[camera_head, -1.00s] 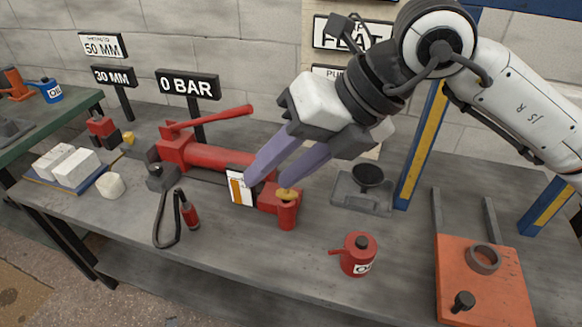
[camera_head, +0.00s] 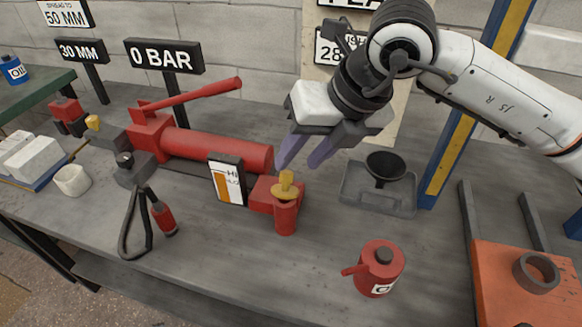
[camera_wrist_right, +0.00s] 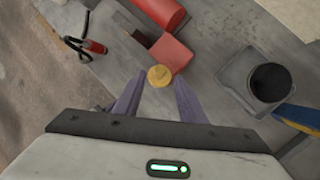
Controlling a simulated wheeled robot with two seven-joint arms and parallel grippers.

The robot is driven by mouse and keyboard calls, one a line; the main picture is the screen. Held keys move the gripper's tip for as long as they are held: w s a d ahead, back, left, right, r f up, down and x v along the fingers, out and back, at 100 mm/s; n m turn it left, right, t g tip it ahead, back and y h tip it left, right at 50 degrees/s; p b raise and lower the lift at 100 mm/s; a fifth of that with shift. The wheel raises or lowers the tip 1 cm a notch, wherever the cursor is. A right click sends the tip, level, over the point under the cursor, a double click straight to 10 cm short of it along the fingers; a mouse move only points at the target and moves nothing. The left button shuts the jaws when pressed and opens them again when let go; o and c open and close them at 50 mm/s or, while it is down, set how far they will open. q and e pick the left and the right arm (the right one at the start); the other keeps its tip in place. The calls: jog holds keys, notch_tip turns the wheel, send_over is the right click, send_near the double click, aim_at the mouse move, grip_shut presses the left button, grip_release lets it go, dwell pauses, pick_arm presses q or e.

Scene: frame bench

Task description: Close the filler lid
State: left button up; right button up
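The filler lid (camera_head: 284,191) is a brass disc with an upright knob. It sits on top of the red filler neck (camera_head: 286,218) at the right end of the red pump (camera_head: 215,150). In the right wrist view the lid (camera_wrist_right: 160,76) shows as a round yellow disc between the fingertips in the picture. My right gripper (camera_head: 298,163) is open, with its purple fingers apart and empty. It is above and behind the lid, apart from it. The inside of the neck is hidden. My left gripper is out of view.
A black funnel on a grey tray (camera_head: 360,200) stands right of the pump. A red oil can (camera_head: 377,268) is in front. A gauge card (camera_head: 227,182) stands beside the neck. A blue-yellow post (camera_head: 455,145) rises at the right. The front middle of the bench is clear.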

aim_at(288, 173)
jog(key=x, duration=0.5)
